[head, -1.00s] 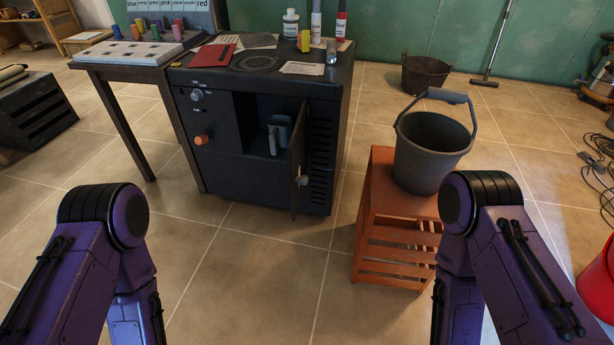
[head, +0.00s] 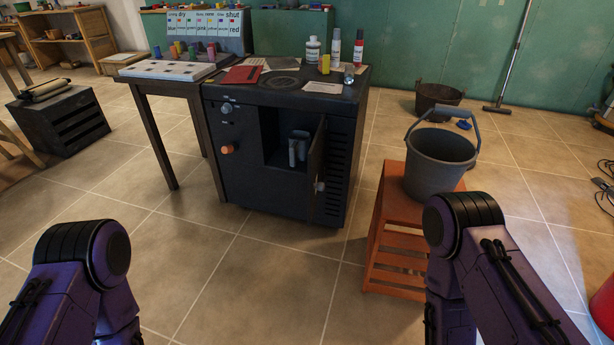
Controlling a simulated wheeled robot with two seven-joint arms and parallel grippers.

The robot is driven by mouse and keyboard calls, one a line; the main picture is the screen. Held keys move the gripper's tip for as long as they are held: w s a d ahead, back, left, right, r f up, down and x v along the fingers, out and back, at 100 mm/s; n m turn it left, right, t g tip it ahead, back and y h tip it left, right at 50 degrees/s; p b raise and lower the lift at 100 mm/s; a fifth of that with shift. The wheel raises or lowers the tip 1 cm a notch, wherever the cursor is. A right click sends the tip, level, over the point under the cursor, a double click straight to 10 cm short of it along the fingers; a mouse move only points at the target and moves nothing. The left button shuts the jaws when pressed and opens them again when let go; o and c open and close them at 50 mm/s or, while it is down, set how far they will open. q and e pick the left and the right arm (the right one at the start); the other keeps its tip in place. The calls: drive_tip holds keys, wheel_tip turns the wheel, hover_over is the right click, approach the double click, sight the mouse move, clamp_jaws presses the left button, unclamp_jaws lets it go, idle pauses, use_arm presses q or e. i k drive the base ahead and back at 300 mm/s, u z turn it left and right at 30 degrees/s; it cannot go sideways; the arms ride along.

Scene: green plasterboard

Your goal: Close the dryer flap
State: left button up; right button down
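The dryer is a dark box-shaped cabinet (head: 247,185) in the middle of the head view, with an orange knob and a grey knob on its front. Its flap (head: 317,172) is hinged on the right of the opening and stands swung out toward me, with a small knob (head: 320,187) on its face. Inside the opening are greyish objects (head: 299,147). My two purple arms show at the lower left and lower right, well short of the cabinet. Both grippers are out of view.
A grey bucket (head: 438,166) stands on an orange slatted stool (head: 395,240) right of the cabinet. A table (head: 142,84) adjoins its left side. Bottles (head: 336,48) and papers lie on its top. Tiled floor (head: 255,275) in front is clear. A red object (head: 603,305) is at the right edge.

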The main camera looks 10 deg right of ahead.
sight(316, 170)
drive_tip(key=u, duration=0.05)
drive_tip(key=i, duration=0.9)
drive_tip(key=z, duration=0.25)
